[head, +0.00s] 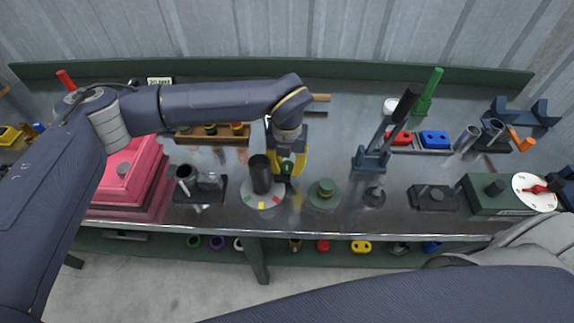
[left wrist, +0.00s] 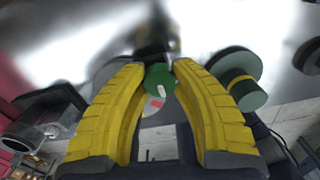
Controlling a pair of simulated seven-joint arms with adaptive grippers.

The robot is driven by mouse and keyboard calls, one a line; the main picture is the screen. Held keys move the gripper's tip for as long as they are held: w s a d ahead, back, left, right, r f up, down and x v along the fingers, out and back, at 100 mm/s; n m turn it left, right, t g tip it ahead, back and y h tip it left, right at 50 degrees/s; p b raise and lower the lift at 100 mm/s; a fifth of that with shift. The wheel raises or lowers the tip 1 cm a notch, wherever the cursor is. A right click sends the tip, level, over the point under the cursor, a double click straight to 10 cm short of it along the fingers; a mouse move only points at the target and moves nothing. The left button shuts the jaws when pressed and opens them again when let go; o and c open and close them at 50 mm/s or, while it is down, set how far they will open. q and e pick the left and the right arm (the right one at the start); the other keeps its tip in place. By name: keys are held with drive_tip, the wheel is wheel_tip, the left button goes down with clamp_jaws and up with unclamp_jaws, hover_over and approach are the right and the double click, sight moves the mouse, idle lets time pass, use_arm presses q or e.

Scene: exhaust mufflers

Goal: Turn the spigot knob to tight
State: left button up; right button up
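The green spigot knob (left wrist: 160,80) sits between the two yellow fingers of my left gripper (left wrist: 160,68) in the left wrist view, with a fingertip against each side. A pale mark shows on its face. In the head view the left gripper (head: 288,170) reaches down beside a black upright cylinder (head: 260,174), and the knob (head: 287,168) is mostly hidden by the yellow fingers. A pale disc with coloured marks (head: 262,201) lies under the cylinder. I cannot read the knob's setting. My right gripper is not in view; only part of the right arm shows at the lower right.
A pink box (head: 124,175) stands at the left. A green round fitting (head: 325,193) and a dark lever clamp (head: 371,158) stand to the right. A green box (head: 490,193) bears a white dial (head: 535,191) with a red pointer. Several coloured rings lie on the shelf below.

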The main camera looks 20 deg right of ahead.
use_arm(q)
clamp_jaws()
drive_tip(key=m, duration=0.8)
drive_tip(key=shift+m, duration=0.3)
drive_tip(key=m, duration=0.4)
drive_tip(key=shift+m, duration=0.3)
drive_tip(key=shift+a+m, duration=0.1)
drive_tip(key=shift+m, duration=2.2)
drive_tip(key=shift+w, duration=0.1)
